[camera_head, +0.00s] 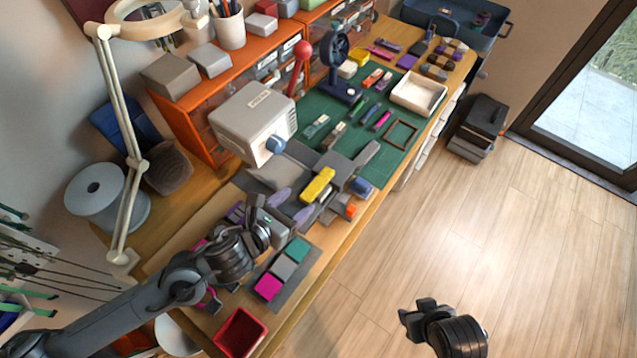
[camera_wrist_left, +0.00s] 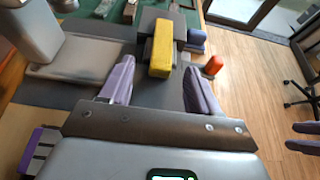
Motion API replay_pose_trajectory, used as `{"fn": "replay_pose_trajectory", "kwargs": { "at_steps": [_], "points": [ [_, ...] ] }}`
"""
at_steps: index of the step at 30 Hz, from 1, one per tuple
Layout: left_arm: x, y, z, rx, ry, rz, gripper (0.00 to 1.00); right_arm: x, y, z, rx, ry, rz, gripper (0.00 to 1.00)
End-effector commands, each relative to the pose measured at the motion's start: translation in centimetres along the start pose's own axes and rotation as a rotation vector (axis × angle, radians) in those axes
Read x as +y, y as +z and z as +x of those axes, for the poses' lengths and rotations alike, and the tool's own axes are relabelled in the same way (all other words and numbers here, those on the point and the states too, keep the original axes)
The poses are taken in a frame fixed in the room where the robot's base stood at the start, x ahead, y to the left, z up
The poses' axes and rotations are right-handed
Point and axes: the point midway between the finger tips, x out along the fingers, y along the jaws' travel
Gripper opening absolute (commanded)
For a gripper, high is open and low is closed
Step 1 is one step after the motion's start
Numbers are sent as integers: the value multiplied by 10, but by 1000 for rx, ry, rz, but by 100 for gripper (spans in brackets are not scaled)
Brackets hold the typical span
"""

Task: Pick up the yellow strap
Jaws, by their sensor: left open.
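The yellow strap (camera_head: 317,185) looks like a yellow block on a grey fixture (camera_head: 335,172) at the bench's middle front. It also shows in the left wrist view (camera_wrist_left: 161,48), on a dark grey support. My left gripper (camera_head: 292,207) is open and empty, its two lavender fingers pointing at the strap. In the left wrist view its fingertips (camera_wrist_left: 159,72) stand either side of the strap's near end, with clear gaps. I cannot tell the height between them. My right arm's dark wrist hangs over the floor at lower right; lavender tips, apparently its fingers (camera_wrist_left: 303,137), show at the wrist view's right edge.
A pale grey machine (camera_head: 255,122) stands left of the strap. An orange piece (camera_wrist_left: 213,65) lies close right of it. A green mat (camera_head: 350,120) with small tools lies behind. A red bin (camera_head: 240,332) is at the near end.

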Motion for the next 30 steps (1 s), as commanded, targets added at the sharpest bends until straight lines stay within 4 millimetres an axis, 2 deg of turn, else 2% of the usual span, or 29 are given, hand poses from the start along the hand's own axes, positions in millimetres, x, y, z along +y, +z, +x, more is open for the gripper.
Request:
{"fn": "replay_pose_trajectory", "kwargs": {
  "at_steps": [8,19,29,30],
  "points": [
    [-1,1,17,0,-1,0,62,-1,-1,2,4,-4,7,49],
    [-3,6,60,0,0,-1,62,0,0,10,6,0,4,49],
    [-3,7,64,0,-1,0,62,2,0,10,6,7,-4,49],
    [-3,7,64,0,-1,0,57,2,0,10,6,7,-3,49]
  ]
}}
